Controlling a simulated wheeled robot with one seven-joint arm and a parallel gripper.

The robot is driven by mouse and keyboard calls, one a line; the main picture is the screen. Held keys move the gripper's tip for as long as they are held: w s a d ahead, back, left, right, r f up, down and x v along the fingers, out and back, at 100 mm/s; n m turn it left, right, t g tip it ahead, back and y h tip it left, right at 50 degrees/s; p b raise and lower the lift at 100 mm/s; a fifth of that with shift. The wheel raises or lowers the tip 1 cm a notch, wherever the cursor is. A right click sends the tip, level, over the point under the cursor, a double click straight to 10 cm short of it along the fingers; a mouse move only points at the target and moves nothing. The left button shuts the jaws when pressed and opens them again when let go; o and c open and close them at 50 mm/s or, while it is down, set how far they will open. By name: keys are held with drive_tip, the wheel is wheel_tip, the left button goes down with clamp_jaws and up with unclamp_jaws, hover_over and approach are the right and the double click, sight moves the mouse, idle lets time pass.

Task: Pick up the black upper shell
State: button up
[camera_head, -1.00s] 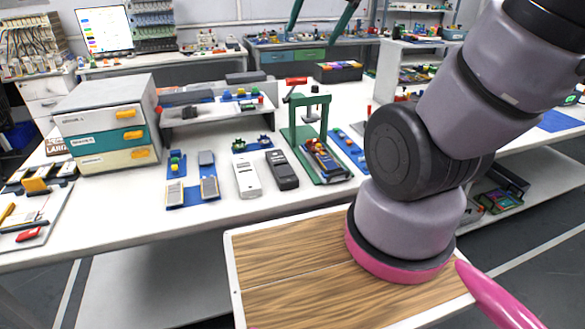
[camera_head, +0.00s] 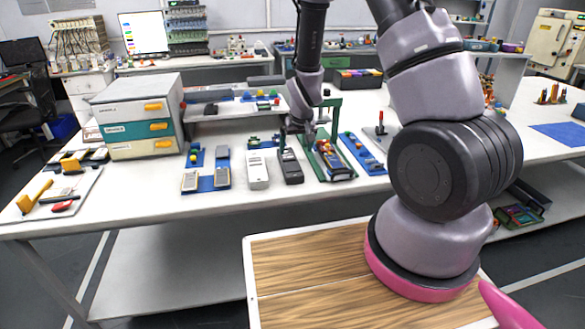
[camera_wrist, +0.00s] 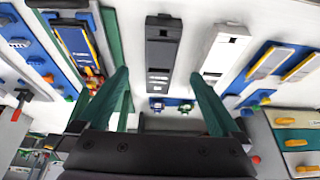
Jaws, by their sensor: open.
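The black upper shell (camera_head: 291,168) lies on the white table, between the white shell (camera_head: 258,172) on its left and the green press on its right. In the wrist view the black shell (camera_wrist: 162,55) lies between the two green fingers, with the white shell (camera_wrist: 222,55) beside it at the right. My gripper (camera_head: 292,132) is over the far end of the black shell, fingers pointing down. Its fingers (camera_wrist: 158,74) are open and empty, one to each side of the shell in the picture. I cannot tell the exact height above it.
The green press (camera_head: 328,155) stands close to the right of the black shell. Blue trays with parts (camera_head: 222,178) lie to the left. A drawer cabinet (camera_head: 140,120) is farther left, and a raised shelf (camera_head: 232,108) stands behind. The table's front strip is clear.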

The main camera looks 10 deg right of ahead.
hover_over(293, 168)
drive_tip(key=s, duration=0.2)
drive_tip(key=f, duration=0.5)
drive_tip(key=shift+s+d+f, duration=0.1)
drive_tip(key=shift+s+f, duration=0.1)
drive_tip(key=shift+f, duration=0.15)
drive_tip(key=x, duration=0.6)
drive_tip(key=c, duration=1.2)
drive_tip(key=shift+c, duration=0.2)
drive_tip(key=shift+r, duration=0.15)
wheel_tip(293, 168, up, 10)
drive_tip(key=shift+f, duration=0.1)
